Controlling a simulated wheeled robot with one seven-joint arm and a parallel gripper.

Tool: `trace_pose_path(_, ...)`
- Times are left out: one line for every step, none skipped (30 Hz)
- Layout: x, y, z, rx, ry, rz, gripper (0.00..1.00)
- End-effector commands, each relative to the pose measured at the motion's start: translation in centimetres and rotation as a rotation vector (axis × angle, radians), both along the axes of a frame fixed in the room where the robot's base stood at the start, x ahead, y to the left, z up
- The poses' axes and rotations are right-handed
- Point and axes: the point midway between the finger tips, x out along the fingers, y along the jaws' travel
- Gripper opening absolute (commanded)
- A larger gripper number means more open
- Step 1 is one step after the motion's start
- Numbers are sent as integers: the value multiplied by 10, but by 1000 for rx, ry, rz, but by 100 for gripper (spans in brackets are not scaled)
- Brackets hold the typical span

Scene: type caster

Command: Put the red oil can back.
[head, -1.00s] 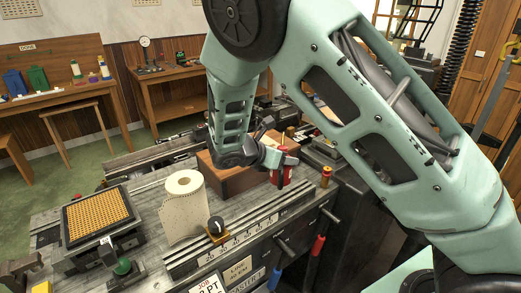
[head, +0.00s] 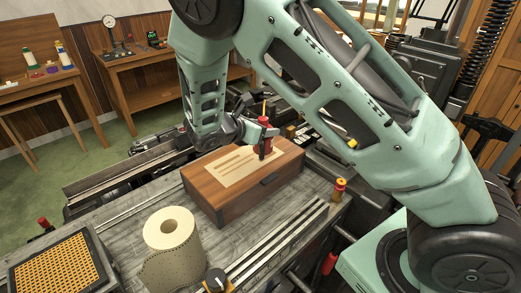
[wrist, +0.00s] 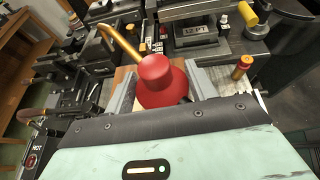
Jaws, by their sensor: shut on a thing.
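The red oil can (head: 266,146) is in my gripper (head: 258,133), over the right part of the wooden box's lid (head: 205,170). I cannot tell whether its base touches the lid. In the wrist view the can (wrist: 162,78) has a domed red body, a red cap and a brass spout leaning up and left. The two grey fingers of my gripper (wrist: 163,92) stand on either side of the can, shut on it. The can's lower part is hidden behind the wrist housing in the wrist view.
A paper roll (head: 170,235) stands in front of the box on the grey bench. A yellow-topped red bottle (head: 339,189) stands to the right. An orange grid tray (head: 55,268) is at the lower left. Machinery crowds the space behind and right.

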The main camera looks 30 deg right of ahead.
Motion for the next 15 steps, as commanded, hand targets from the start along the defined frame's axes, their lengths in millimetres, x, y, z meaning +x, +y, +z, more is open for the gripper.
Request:
trace_pose_path(0, 0, -6, -3, 3, 1, 27)
trace_pose_path(0, 0, -11, -3, 3, 1, 27)
trace_pose_path(0, 0, -16, -3, 3, 1, 27)
trace_pose_path(0, 0, -20, -3, 3, 0, 27)
trace_pose_path(0, 0, -23, -3, 3, 0, 27)
trace_pose_path(0, 0, -26, -1, 2, 1, 27)
trace_pose_path(1, 0, -28, -1, 1, 0, 27)
trace_pose_path(1, 0, -30, -1, 1, 0, 27)
trace_pose_path(1, 0, -33, -1, 2, 1, 27)
trace_pose_path(1, 0, -37, -1, 2, 1, 27)
trace_pose_path(0, 0, -40, -2, 2, 1, 27)
trace_pose_path(0, -1, -46, -2, 3, 0, 27)
trace_pose_path(0, -1, -50, -3, 3, -1, 27)
trace_pose_path(0, -1, -54, -3, 4, 0, 27)
trace_pose_path(0, -1, -59, -3, 2, -1, 27)
